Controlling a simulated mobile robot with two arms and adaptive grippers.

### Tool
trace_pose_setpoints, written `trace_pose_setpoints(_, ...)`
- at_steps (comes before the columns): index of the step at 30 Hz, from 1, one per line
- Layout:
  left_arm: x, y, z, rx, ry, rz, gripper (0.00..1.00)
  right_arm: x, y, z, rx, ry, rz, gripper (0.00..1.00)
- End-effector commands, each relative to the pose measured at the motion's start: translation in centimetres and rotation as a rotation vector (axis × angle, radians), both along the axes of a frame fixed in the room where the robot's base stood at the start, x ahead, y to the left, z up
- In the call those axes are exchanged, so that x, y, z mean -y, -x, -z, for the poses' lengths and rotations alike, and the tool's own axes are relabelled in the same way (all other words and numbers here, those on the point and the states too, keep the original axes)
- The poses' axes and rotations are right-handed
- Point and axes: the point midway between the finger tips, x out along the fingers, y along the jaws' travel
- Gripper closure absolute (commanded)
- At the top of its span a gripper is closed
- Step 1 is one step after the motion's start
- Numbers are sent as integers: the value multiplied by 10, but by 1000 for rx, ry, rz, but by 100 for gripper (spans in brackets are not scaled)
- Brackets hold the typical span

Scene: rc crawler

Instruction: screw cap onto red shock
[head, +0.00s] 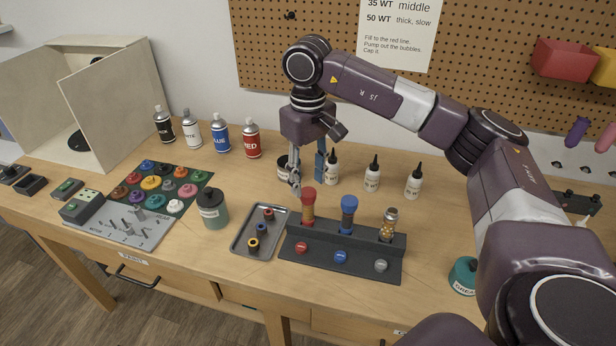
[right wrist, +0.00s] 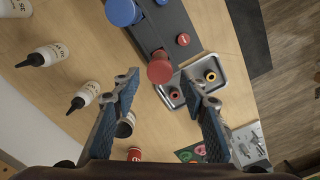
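The red shock (head: 308,208) stands upright in the left slot of a dark rack (head: 370,262). Its round red top (right wrist: 160,70) shows in the right wrist view, ahead of and between the fingertips. Whether that top is a separate cap, I cannot tell. My right gripper (head: 308,180) is open and points down, just above and behind the red shock. It also shows open and empty in the right wrist view (right wrist: 163,88). The rack's front carries red (head: 301,247), blue (head: 340,257) and grey (head: 381,266) round pieces. My left gripper is not in view.
A blue shock (head: 348,212) and a clear, gold one (head: 388,225) stand in the rack. A metal tray (head: 238,245) with small coloured rings lies left of it. Dropper bottles (head: 372,175) stand behind, spray cans (head: 221,135) farther left.

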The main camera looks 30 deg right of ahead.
Motion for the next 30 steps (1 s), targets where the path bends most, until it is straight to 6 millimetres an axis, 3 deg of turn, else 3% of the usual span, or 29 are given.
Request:
trace_pose_setpoints(21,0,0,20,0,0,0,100,0,0,27,0,0,0,60)
trace_pose_setpoints(30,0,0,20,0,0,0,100,0,0,27,0,0,0,62)
